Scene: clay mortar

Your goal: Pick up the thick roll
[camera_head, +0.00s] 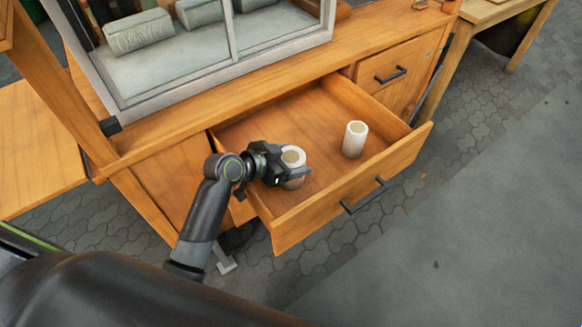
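A thick white roll (293,157) stands upright at the left side of the open drawer (320,112), with its round open top showing. My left gripper (287,175) is at this roll, low on its near left side. It hides part of the roll's side. One dark finger shows against the roll, but I cannot tell whether the fingers are closed on it. A thinner, taller white roll (355,138) stands upright to the right in the same drawer, apart from the gripper. My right gripper is not in view.
The drawer's front panel (350,190) and side walls rise around the rolls. The wooden cabinet top (250,100) holds a glass-fronted case (225,45) behind the drawer. A closed drawer (398,68) is at the right. The drawer floor between the rolls is clear.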

